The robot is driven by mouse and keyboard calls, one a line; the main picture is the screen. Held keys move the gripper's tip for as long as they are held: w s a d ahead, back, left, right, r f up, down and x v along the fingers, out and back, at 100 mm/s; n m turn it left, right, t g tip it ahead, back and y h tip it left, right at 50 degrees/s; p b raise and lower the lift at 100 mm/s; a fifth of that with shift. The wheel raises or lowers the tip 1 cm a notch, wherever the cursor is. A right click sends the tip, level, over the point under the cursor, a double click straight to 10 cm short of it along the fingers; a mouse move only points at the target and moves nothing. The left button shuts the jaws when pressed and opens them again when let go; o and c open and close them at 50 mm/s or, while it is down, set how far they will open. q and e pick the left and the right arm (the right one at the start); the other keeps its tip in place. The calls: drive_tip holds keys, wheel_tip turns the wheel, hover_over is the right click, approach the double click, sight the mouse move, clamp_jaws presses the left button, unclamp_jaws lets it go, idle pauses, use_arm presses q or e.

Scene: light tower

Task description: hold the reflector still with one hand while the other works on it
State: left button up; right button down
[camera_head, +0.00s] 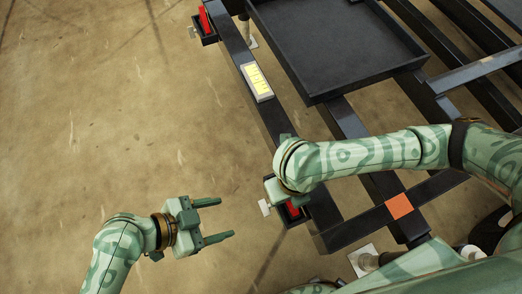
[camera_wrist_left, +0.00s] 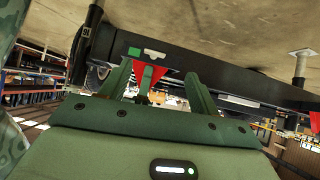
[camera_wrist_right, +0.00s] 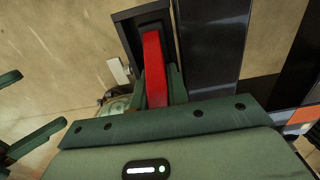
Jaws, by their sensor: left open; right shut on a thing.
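The red reflector (camera_head: 292,209) sits at a black holder (camera_wrist_right: 124,32) on the near end of the dark frame.
Another red reflector (camera_head: 204,20) stands in a holder at the far end of the frame's rail (camera_head: 232,38). The floor at left is clear.

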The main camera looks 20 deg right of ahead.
sight(266, 207)
use_arm(q)
drive_tip(key=a+f+n+h, duration=0.2)
drive_tip(key=f+n+h, duration=0.15)
drive_tip(key=n, duration=1.45)
drive_tip(key=a+f+n+h, duration=0.1)
drive_tip(key=f+n+h, duration=0.25)
drive_tip(key=n, duration=1.35)
drive_tip(key=d, duration=1.1)
drive_tip(key=shift+s+d+r+h, duration=0.25)
drive_tip(key=shift+d+r+h, duration=0.05)
drive_tip(key=shift+d+r, duration=0.1)
drive_tip(key=c, duration=1)
